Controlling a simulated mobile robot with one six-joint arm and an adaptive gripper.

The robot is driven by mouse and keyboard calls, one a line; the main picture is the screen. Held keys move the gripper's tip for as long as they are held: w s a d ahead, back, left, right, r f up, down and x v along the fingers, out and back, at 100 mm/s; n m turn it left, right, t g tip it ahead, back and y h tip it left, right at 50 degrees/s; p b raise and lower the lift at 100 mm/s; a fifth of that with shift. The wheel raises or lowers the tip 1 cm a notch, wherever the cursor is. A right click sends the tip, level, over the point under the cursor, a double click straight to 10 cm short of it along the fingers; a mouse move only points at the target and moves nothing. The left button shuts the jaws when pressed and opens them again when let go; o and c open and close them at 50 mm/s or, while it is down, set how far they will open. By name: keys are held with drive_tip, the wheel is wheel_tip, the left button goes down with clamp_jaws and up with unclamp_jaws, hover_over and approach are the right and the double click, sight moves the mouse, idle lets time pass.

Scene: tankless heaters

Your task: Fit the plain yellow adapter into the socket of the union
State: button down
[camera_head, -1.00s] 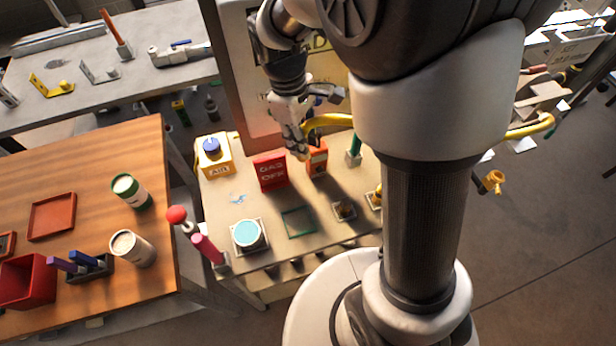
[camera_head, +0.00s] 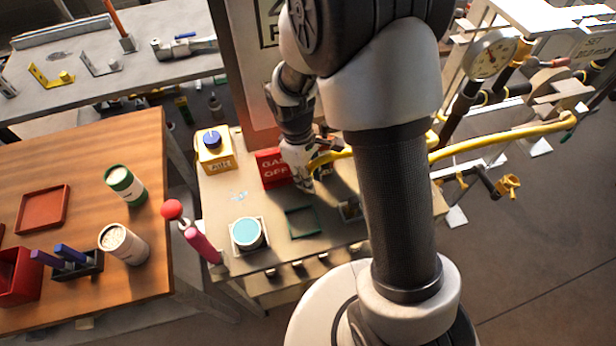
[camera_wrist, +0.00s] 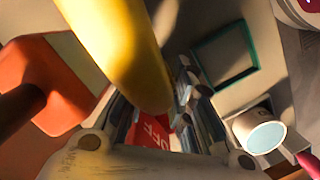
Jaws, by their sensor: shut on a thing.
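My gripper (camera_head: 304,186) is low over the bench beside the red sign. It is shut on the end of a curved yellow tube (camera_head: 335,157). The tube leads right from the gripper and passes behind my arm. In the wrist view the yellow tube (camera_wrist: 118,45) is large and close, its rounded end between the fingers (camera_wrist: 155,120). I cannot tell whether this end is the plain yellow adapter. A small dark square holder (camera_head: 350,208) lies right of the gripper, partly behind my arm. I cannot make out the union or its socket.
The red sign (camera_head: 270,170) stands just left of the gripper. An empty green frame (camera_head: 300,223), a teal-topped cup (camera_head: 246,233) and a yellow box (camera_head: 214,150) are on the bench. A gauge (camera_head: 489,55) and pipework stand at the right. The wooden table (camera_head: 85,165) is left.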

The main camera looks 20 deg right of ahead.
drive_tip(key=shift+r, duration=0.1)
drive_tip(key=c, duration=1.9)
unclamp_jaws()
drive_tip(key=shift+f, duration=0.2)
drive_tip(key=shift+o, duration=1.1)
drive_tip(key=shift+r, duration=0.1)
